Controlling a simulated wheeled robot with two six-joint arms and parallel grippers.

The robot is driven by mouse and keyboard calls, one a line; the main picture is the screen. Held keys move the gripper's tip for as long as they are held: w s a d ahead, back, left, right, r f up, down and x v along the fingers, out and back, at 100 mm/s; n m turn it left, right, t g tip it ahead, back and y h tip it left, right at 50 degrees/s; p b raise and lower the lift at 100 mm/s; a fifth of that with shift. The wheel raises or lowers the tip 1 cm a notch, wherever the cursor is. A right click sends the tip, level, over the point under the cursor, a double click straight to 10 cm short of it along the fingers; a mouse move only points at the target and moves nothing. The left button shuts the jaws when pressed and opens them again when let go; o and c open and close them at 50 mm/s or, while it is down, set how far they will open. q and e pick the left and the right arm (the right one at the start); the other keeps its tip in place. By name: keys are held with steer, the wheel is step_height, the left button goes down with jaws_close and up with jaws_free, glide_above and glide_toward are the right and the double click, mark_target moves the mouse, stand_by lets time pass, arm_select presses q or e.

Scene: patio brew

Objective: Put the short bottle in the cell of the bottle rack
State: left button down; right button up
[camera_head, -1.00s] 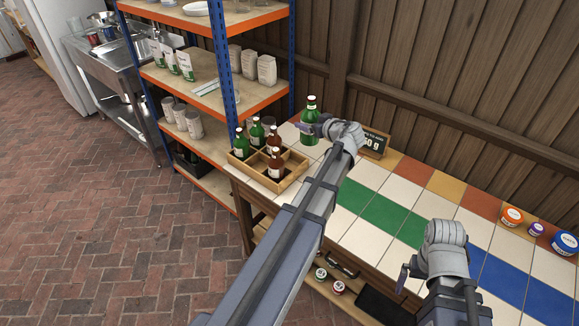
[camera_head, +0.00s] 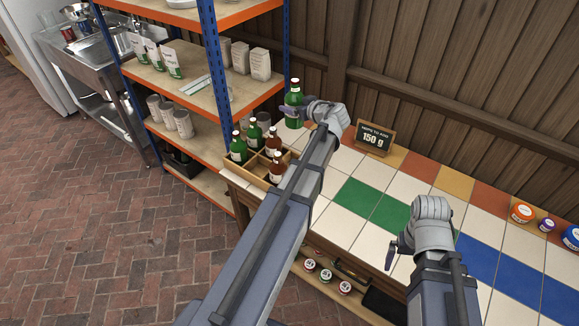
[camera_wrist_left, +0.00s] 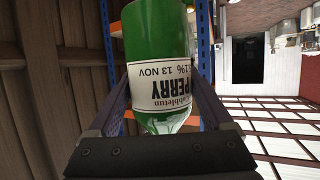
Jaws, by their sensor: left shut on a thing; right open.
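A short green bottle (camera_head: 294,95) with a white label is held by my left gripper (camera_head: 300,106), above the far left end of the tiled table. In the left wrist view the same green bottle (camera_wrist_left: 158,50) fills the space between the fingers, its label reading "PERRY". The wooden bottle rack (camera_head: 236,172) stands at the table's left end, below and left of the held bottle. Green and brown bottles stand in several of its cells; my left arm hides part of its right side. My right gripper (camera_head: 393,254) is open and empty over the table's front part.
A small sign (camera_head: 375,137) reading "150 g" stands by the wooden wall. Several small tubs (camera_head: 522,212) sit at the table's far right. A blue-and-orange shelf unit (camera_head: 208,60) rises right behind the rack. The middle of the tiled table (camera_head: 345,232) is clear.

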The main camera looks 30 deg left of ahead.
arm_select(q)
steer(key=shift+w+a+f+b, duration=0.15)
steer(key=shift+a+f+b, duration=0.1)
steer(key=shift+f+b, duration=0.2)
steer(key=shift+a+f, duration=0.1)
steer(key=shift+f, duration=0.3)
steer(key=shift+d+f+b, duration=0.3)
steer(key=shift+d+b, duration=0.05)
steer(key=shift+b, duration=0.45)
steer(key=shift+a+f+b, duration=0.1)
steer(key=shift+f+b, duration=0.2)
steer(key=shift+f, duration=0.05)
step_height(320, 180, down, 11)
steer(key=b, duration=1.1)
steer(key=shift+f, duration=0.1)
step_height(320, 180, down, 10)
steer(key=b, duration=1)
